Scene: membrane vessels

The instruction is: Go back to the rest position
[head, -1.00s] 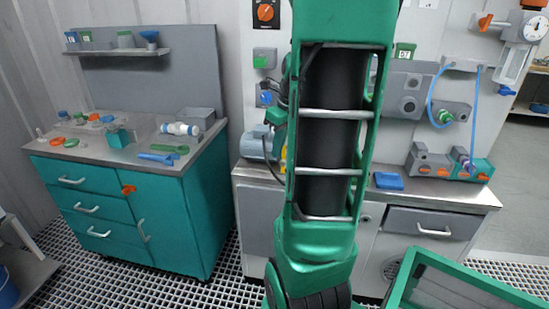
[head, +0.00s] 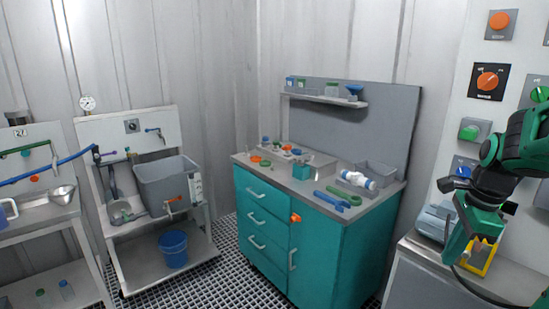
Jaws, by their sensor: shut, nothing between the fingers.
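My gripper (head: 465,238) is at the right side of the head view, at the end of my green and black arm. It points down in front of the right-hand counter and is shut and empty. The fingertips are small and partly hidden by the gripper body. A yellow frame (head: 484,264) shows just behind and to the right of it; I cannot tell whether they touch.
A teal cabinet (head: 267,229) with tools on top stands in the middle. A stand with a grey tank (head: 167,185) and a blue bucket (head: 173,248) are to the left. The right counter (head: 419,279) lies below my gripper. Grating floor shows between.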

